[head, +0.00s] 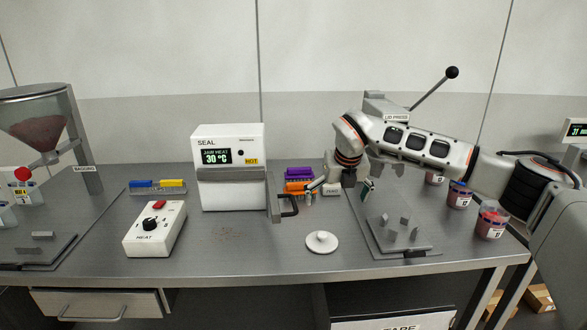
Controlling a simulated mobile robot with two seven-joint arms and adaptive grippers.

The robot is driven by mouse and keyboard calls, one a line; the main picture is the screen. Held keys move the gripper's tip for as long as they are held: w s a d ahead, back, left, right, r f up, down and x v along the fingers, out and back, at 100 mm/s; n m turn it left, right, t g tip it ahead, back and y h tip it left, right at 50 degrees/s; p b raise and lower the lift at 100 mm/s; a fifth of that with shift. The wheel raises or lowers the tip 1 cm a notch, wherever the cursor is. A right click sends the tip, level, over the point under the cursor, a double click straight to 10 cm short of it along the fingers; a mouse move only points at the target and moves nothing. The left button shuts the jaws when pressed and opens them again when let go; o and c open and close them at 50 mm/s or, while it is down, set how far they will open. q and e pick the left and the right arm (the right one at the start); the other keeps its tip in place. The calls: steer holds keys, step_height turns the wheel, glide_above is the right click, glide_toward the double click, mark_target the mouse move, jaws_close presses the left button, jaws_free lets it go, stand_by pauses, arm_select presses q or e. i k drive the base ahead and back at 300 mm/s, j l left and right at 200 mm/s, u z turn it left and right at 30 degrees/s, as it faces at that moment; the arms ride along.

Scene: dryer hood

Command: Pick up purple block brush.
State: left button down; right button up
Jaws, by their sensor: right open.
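The purple block brush (299,173) lies on the steel bench, right of the white SEAL machine. An orange block brush (297,188) lies just in front of it and hides part of its front. My right gripper (338,194) reaches in from the right and is open, with its fingers spread. Its left finger is close to the right end of the orange brush; I cannot tell whether they touch. The purple brush is left of and behind this gripper. My left gripper is not in view.
The SEAL machine (228,188) with its black handle (289,206) stands left of the brushes. A white knobbed disc (321,242) lies in front. The lid press (388,108) and a fixture plate (405,236) are right. Blue and yellow blocks (158,185) lie left.

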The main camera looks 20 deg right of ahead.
mark_target(302, 174)
steer(key=i, duration=1.05)
